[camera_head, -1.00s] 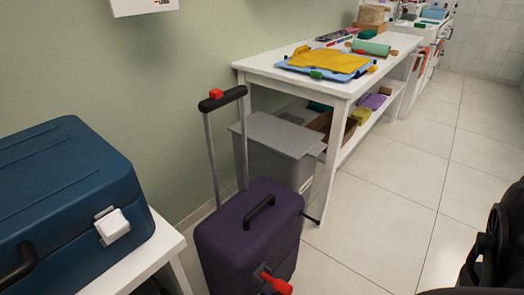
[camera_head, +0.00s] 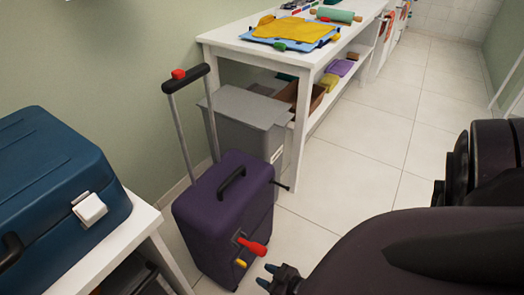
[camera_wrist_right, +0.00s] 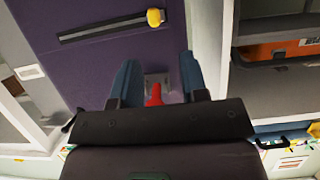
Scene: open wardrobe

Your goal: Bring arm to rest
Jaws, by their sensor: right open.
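My right gripper (camera_head: 268,276) is at the bottom centre of the head view, just in front of the purple suitcase. Its two blue-tipped fingers are apart, with nothing seen between them in the head view. In the right wrist view the open fingers (camera_wrist_right: 155,85) point at the purple suitcase (camera_wrist_right: 110,30), and a red handle (camera_wrist_right: 154,95) shows between them in the picture. In the head view this red handle (camera_head: 254,246) sticks out from the front of the suitcase (camera_head: 225,210), up and left of the fingertips. My left gripper is not in view.
A blue case (camera_head: 60,190) with a white latch sits on a white table (camera_head: 135,222) at left. A grey bin (camera_head: 240,118) stands behind the suitcase. A white table (camera_head: 270,52) with folded cloths is beyond. The tiled floor (camera_head: 350,150) at right is clear.

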